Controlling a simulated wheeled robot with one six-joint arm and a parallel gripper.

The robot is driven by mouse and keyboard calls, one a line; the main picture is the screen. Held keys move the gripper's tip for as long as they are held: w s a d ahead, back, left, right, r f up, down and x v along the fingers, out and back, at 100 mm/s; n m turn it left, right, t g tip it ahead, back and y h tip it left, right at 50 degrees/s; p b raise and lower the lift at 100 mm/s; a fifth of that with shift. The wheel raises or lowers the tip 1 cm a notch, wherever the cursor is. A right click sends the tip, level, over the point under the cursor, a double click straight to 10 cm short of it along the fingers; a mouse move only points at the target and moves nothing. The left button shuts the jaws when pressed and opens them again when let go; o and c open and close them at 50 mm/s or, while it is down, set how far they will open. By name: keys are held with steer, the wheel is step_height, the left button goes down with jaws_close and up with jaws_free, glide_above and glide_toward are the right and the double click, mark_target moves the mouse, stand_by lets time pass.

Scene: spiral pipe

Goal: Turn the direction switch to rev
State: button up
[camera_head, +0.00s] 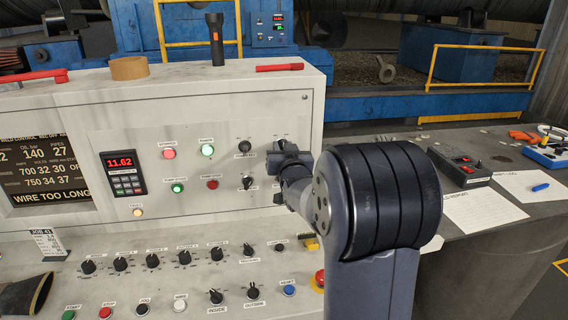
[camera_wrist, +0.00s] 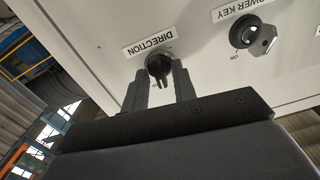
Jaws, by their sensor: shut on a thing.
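The direction switch (camera_wrist: 158,63) is a round black knob on the light panel in the wrist view, with a DIRECTION label (camera_wrist: 152,41) beside it. Its pointer extends down in that picture, between my fingers. My gripper (camera_wrist: 160,74) has one finger on each side of the knob and is shut on it. In the head view my gripper (camera_head: 277,160) is at the upper right of the console face, and it and my arm mostly hide the switch. The switch's position marks are too small to read.
The power key switch (camera_wrist: 252,37) sits close to the direction switch. More knobs, lit buttons and a red display (camera_head: 120,162) cover the console (camera_head: 225,120). A torch (camera_head: 216,40) stands on its top. A side table (camera_head: 500,228) at the right holds papers and a small control box.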

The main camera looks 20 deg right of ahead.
steer(key=n+b, duration=0.7)
steer(key=b, duration=0.1)
steer(key=shift+a+f+b, duration=0.1)
steer(key=shift+b, duration=0.2)
steer(key=shift+n, duration=0.3)
steer(key=o, duration=0.6)
steer(key=shift+o, duration=0.2)
steer(key=shift+s, duration=0.1)
steer(key=s+a+b, duration=0.1)
steer(key=s+a, duration=0.1)
steer(key=s, duration=0.8)
steer(key=shift+s, duration=0.15)
steer(key=shift+a, duration=0.1)
